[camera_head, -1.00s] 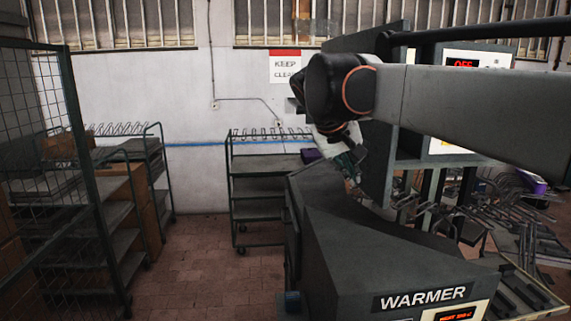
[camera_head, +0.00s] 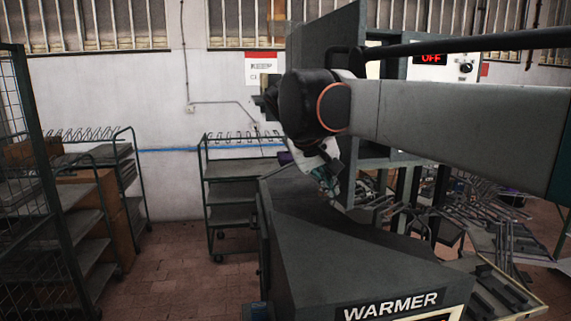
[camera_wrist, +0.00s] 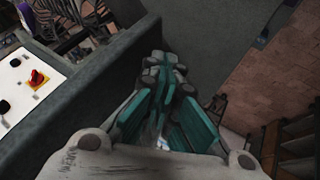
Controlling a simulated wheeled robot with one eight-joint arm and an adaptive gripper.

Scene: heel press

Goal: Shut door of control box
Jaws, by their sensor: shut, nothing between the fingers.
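The control box (camera_head: 455,70) stands right of centre in the head view, with a white front and a red OFF display. A large dark grey panel (camera_head: 325,40), seemingly its door, stands out at an angle at its left, apparently open. My gripper (camera_head: 325,182) is shut and empty, low by the panel's lower left edge; contact cannot be told. My arm hides part of the box and panel. In the wrist view my gripper (camera_wrist: 165,75) has its teal fingers together, right of a grey wall (camera_wrist: 95,85). A white control face (camera_wrist: 25,80) with a red knob lies beyond that wall.
The grey WARMER machine (camera_head: 340,240) stands below my gripper. A shelf cart (camera_head: 232,195) stands behind it at left. A mesh rack (camera_head: 35,180) is at the far left. Metal parts (camera_head: 490,215) crowd the right. Brick floor (camera_head: 175,255) is open at left centre.

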